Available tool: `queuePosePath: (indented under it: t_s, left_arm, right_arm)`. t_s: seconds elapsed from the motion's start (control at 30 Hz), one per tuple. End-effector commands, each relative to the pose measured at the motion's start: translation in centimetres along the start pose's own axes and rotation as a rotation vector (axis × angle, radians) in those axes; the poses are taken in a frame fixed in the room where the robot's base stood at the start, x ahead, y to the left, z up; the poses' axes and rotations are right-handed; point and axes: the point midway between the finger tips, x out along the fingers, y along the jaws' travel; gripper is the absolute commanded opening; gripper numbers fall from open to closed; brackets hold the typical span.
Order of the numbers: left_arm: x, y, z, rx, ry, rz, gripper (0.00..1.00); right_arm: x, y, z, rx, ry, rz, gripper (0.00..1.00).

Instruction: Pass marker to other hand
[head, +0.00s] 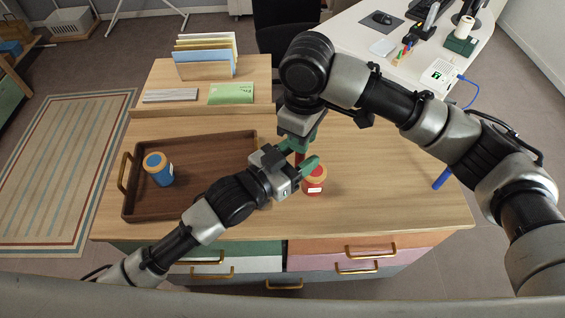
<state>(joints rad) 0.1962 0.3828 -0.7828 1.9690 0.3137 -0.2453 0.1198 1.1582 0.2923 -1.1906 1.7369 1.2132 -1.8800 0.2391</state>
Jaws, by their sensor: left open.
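A red marker (299,158) stands about upright over the middle of the desk, mostly hidden by the grippers. My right gripper (300,142) points down from above and appears shut on its upper part. My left gripper (302,157) reaches in from the lower left with its green fingers open, one on each side of the marker's lower part. I cannot tell whether these fingers touch it. A blue stick (442,178), perhaps another marker, lies at the desk's right side.
A red jar with an orange lid (315,180) stands right beside my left fingertips. A brown tray (190,143) with a blue jar (158,169) is at left. The desk's front right is clear.

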Motion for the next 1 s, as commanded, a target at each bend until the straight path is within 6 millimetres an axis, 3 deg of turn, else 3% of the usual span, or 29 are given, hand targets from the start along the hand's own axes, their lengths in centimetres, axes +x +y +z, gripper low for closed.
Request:
queuePosePath:
  t_s: [0.4,0.73,0.8,0.83,1.0]
  left_arm:
    - [0.93,0.02,0.01,0.000,-0.001,0.000,0.51]
    - [0.92,0.12,-0.01,-0.001,0.000,0.002,0.02]
    - [0.92,0.19,-0.02,-0.001,0.001,0.004,0.00]
    - [0.92,0.22,-0.04,-0.001,0.001,0.004,0.00]
    - [0.91,0.16,-0.02,-0.001,0.001,0.003,0.00]
  right_arm:
    - [-0.01,0.00,-0.01,0.000,0.000,0.000,0.00]
    - [-0.02,0.02,-0.04,0.001,0.002,0.001,0.00]
    - [-0.04,0.04,-0.06,0.001,0.003,0.001,0.00]
    - [-0.04,0.04,-0.07,0.001,0.004,0.002,0.24]
    - [-0.03,0.04,-0.05,0.001,0.003,0.001,0.50]
